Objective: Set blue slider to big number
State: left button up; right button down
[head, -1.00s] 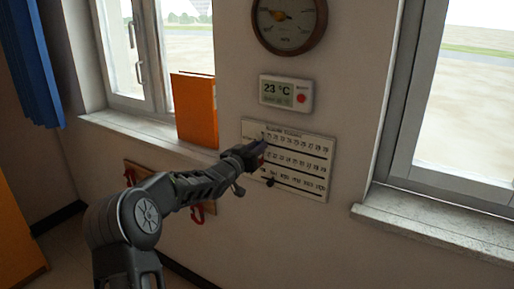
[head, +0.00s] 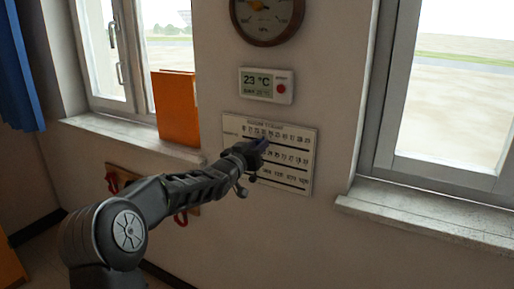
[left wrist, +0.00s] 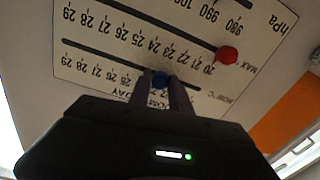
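The white slider board (head: 306,160) hangs on the wall with rows of numbers and slots. In the left wrist view the board (left wrist: 85,65) shows upside down. My left gripper (head: 262,146) is at the board's top row. In the left wrist view its fingers (left wrist: 163,88) stand close on both sides of the blue slider (left wrist: 159,79) and appear shut on it. The blue slider sits past the 25 mark; the figure right at it is hidden by the fingers. The red slider (left wrist: 228,55) is on the neighbouring row, near its low end. My right gripper is not in view.
A thermometer display (head: 266,85) reading 23 °C and a round gauge (head: 266,16) are above the board. An orange binder (head: 177,108) stands on the left sill. The right window sill (head: 430,210) juts out. A hook rack with red hooks (head: 112,180) is low left.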

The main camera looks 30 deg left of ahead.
pick_arm(q)
jog(key=o, duration=0.4)
jog(key=shift+c, duration=0.2)
jog(key=s+b, duration=0.1)
jog(key=s, duration=0.7)
jog(key=shift+d, duration=0.25)
jog(key=shift+w, duration=0.1)
